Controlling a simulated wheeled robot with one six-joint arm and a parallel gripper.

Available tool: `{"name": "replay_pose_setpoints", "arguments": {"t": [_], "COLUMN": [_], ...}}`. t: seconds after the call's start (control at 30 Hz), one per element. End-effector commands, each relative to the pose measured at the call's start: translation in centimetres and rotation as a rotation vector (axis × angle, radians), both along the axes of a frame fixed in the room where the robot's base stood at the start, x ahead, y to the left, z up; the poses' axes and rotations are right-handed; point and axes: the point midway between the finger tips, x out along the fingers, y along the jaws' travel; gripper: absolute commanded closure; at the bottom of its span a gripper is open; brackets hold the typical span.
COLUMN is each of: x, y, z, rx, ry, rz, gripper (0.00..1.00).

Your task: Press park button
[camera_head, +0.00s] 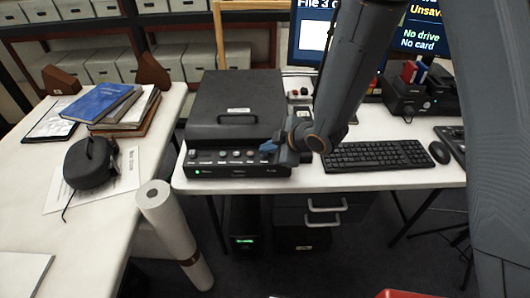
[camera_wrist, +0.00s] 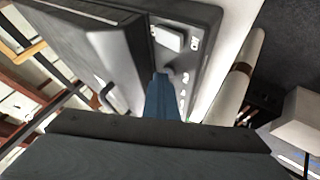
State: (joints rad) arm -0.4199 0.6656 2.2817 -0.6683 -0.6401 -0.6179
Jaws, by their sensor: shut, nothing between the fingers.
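A black flatbed machine (camera_head: 235,105) with a closed lid stands on the white desk. A row of small grey buttons (camera_head: 221,154) runs along its front panel; their labels are too small to read, so I cannot tell which is park.
A keyboard (camera_head: 377,155) and mouse (camera_head: 439,152) lie to the right. A monitor (camera_head: 308,37) stands behind my arm. The left table holds books (camera_head: 97,102) and a dark round object (camera_head: 90,163); a white roll (camera_head: 168,225) stands between table and desk.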

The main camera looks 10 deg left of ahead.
Motion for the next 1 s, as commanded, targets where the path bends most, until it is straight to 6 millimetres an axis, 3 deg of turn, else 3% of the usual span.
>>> {"name": "replay_pose_setpoints", "arguments": {"t": [0.33, 0.77, 1.0], "x": [0.0, 0.0, 0.0], "y": [0.0, 0.0, 0.0], "z": [1.6, 1.9, 3.9], "rx": [-0.001, 0.000, -0.001], "ry": [0.000, 0.000, -0.001], "rz": [-0.001, 0.000, -0.001], "gripper": [1.00, 1.00, 1.00]}}
